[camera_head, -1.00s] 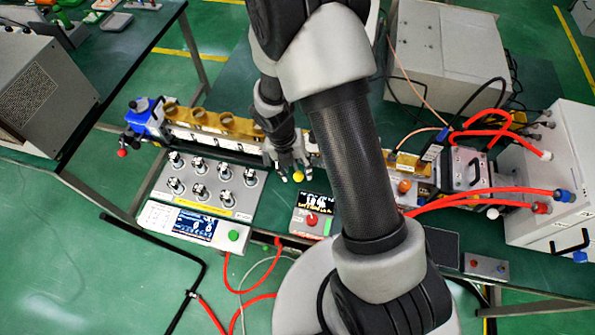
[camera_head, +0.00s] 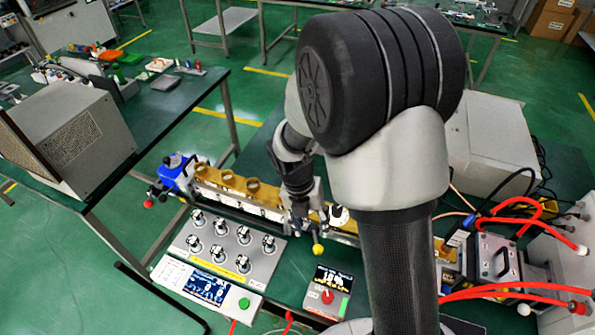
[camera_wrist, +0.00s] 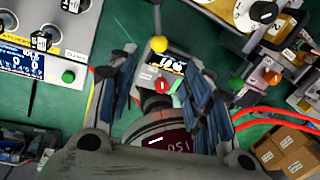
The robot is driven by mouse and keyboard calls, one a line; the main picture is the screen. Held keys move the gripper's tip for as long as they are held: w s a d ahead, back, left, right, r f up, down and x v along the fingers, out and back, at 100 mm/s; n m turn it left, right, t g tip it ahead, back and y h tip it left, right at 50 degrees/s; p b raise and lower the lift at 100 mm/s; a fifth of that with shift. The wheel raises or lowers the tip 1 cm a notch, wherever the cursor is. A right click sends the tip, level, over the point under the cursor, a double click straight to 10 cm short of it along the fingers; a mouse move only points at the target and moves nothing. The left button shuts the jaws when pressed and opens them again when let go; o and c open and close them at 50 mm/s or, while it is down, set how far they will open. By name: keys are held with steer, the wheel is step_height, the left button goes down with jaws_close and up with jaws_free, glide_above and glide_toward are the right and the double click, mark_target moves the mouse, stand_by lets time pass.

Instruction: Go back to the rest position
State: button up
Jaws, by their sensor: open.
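My gripper (camera_head: 303,212) hangs above the bench, up and left of a yellow ball knob (camera_head: 318,250) in the head view. In the wrist view my gripper (camera_wrist: 163,80) has its two dark fingers spread, with nothing held between them. The yellow knob (camera_wrist: 158,44) shows beyond the fingers, apart from them. A small box with a display and a red knob (camera_wrist: 162,85) lies below, between the fingers in the picture. My arm's large links hide the middle right of the head view.
A panel with several knobs (camera_head: 225,245) and a display unit (camera_head: 205,287) lie left of the small box. The brass waveguide line (camera_head: 225,183) runs across the bench. Red hoses (camera_head: 520,288) and a grey cabinet (camera_head: 490,135) are at right. Green floor lies open at lower left.

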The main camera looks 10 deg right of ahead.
steer(key=s+d+r+m+t+b, duration=0.15)
steer(key=s+r+m, duration=0.35)
steer(key=r+m, duration=0.8)
steer(key=s+r+m+t+y+b, duration=0.1)
steer(key=s+r+m+t, duration=0.1)
steer(key=s+m, duration=0.4)
steer(key=s+r+m+t+y+b, duration=0.1)
steer(key=s+r+m, duration=0.3)
steer(key=m, duration=0.8)
steer(key=s+t, duration=0.1)
steer(key=s, duration=0.1)
steer(key=shift+s+a+r+m, duration=0.2)
steer(key=shift+s+a+m, duration=0.1)
steer(key=shift+a, duration=0.1)
